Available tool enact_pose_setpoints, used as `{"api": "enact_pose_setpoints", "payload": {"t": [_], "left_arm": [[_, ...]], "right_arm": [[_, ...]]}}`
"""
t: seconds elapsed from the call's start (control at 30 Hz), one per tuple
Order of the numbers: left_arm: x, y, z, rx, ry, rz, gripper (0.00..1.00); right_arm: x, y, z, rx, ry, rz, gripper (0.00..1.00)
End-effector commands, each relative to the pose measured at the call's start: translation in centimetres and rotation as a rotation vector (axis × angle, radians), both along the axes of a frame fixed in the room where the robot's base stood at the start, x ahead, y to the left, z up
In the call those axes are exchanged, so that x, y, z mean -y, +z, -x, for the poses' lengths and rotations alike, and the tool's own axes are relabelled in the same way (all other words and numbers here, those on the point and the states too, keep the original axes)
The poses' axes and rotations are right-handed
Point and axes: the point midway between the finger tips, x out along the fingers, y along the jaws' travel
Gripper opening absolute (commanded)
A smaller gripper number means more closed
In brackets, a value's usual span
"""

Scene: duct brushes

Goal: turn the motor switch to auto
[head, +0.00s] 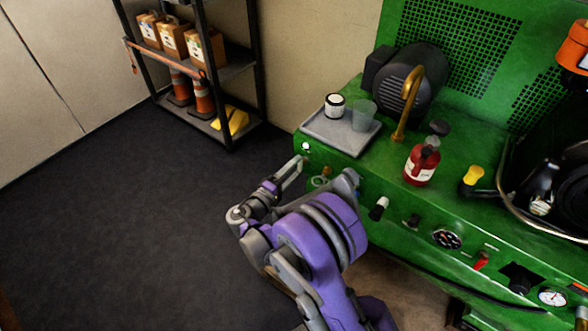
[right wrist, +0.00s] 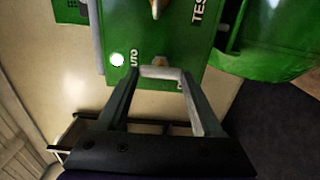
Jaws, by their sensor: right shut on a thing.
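The motor switch is a small brass-coloured knob on the green machine's front panel, seen in the right wrist view (right wrist: 159,62) between my right gripper's fingertips (right wrist: 160,72). The fingertips hide most of it. Lettering beside it ends in "UTO" (right wrist: 135,58), on the side toward a lit white lamp (right wrist: 117,60). In the head view my right gripper (head: 322,178) reaches the left end of the panel and is shut on the switch. The switch's exact pointing is hard to tell. My left gripper is not in view.
The green machine top (head: 395,165) carries a grey tray (head: 325,133), a red bottle (head: 421,165) and a bent brass pipe (head: 408,103). Other knobs, including a black-and-white one (head: 379,208), and gauges line the panel to the right. Open dark floor (head: 120,220) lies left.

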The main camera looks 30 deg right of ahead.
Motion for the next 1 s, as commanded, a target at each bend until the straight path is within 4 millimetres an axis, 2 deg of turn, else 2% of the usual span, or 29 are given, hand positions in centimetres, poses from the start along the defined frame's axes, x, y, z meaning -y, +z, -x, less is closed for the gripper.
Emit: {"api": "enact_pose_setpoints", "payload": {"t": [0.13, 0.17, 0.3, 0.33, 0.67, 0.77, 1.0], "left_arm": [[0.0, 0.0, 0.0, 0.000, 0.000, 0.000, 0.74], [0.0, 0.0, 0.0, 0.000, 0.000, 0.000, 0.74], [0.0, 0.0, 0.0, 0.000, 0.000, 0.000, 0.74], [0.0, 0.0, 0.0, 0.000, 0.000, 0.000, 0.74], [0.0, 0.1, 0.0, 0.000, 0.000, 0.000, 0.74], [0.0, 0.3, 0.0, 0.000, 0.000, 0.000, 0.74], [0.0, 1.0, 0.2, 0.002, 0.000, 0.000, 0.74]], "right_arm": [[0.0, -0.1, 0.1, -0.002, -0.001, -0.001, 0.12], [0.0, -0.1, 0.1, -0.002, -0.001, -0.001, 0.69], [0.0, -0.1, 0.0, 0.000, 0.000, -0.001, 0.94], [0.0, 0.0, 0.0, 0.000, 0.000, -0.001, 0.97], [-0.3, 0.0, 0.1, 0.001, 0.001, 0.000, 0.97], [-1.3, 0.0, 0.5, 0.001, 0.003, -0.001, 0.97], [-5.8, 0.1, 2.3, 0.001, 0.004, -0.001, 0.97]]}}
